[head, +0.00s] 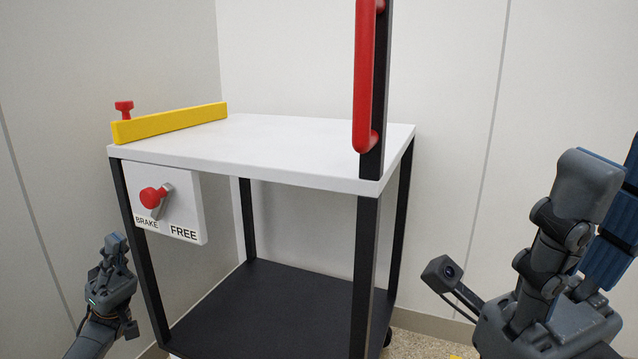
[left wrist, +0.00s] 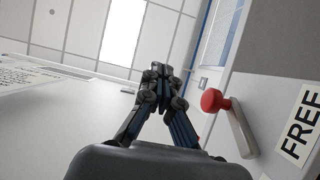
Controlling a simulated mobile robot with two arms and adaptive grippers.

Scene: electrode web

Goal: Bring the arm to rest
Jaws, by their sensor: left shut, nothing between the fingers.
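My left gripper (head: 116,240) is at the lower left of the head view, shut and empty, below and left of the brake panel on the cart. In the left wrist view its fingertips (left wrist: 160,70) meet with nothing between them. The red-knobbed brake lever (head: 154,198) is on the white panel above the BRAKE and FREE labels. In the wrist view the lever's red knob (left wrist: 211,100) is right of the fingers, apart from them in the picture. My right gripper (head: 603,185) is at the right edge, partly cut off; its finger gap cannot be made out.
The cart's white top (head: 270,150) carries a yellow bar (head: 170,123) at the left, with a red knob (head: 124,109) behind it. A red handle (head: 366,80) stands on a black post at the right corner. The dark lower shelf (head: 270,310) is bare. Pale walls stand close behind.

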